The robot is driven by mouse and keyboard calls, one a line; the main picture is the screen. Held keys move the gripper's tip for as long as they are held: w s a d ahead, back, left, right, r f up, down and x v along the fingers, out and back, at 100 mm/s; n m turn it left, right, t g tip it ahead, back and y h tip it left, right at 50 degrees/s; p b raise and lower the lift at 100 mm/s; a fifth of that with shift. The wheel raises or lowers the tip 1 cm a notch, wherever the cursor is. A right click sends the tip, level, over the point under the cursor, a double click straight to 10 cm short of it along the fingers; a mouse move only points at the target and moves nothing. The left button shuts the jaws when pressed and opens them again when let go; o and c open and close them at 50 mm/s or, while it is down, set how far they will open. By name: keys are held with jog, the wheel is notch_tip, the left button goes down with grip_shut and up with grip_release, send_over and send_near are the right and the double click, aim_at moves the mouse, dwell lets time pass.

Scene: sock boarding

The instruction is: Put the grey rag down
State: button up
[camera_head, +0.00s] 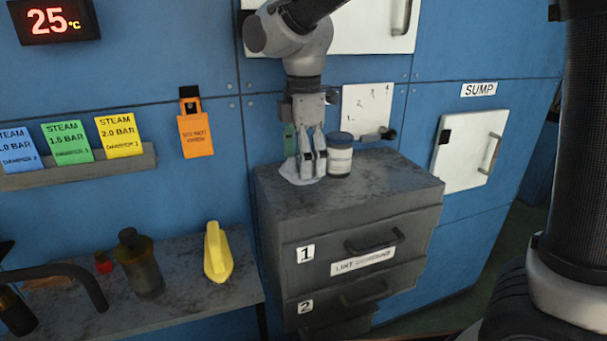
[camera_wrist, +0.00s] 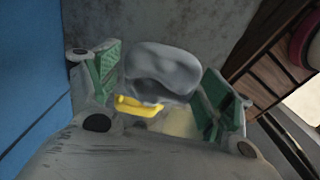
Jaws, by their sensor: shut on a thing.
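The grey rag (camera_head: 297,172) is a pale crumpled piece under my fingers, on or just above the top of the dark metal drawer cabinet (camera_head: 385,180). In the wrist view the rag (camera_wrist: 162,68) is a grey lump between my two green finger pads. My gripper (camera_head: 308,162) points straight down and is shut on the rag. I cannot tell how firmly the rag rests on the cabinet top. The fingers hide part of it.
A white jar with a dark lid (camera_head: 340,154) stands just right of my gripper. The blue wall (camera_head: 215,110) is close behind. The right side of the cabinet top is clear. A lower shelf (camera_head: 190,292) at left holds a yellow object (camera_head: 217,255) and a dark bottle (camera_head: 139,265).

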jog(key=shift+f, duration=1.85)
jog(key=o, duration=0.9)
jog(key=shift+f, duration=0.1)
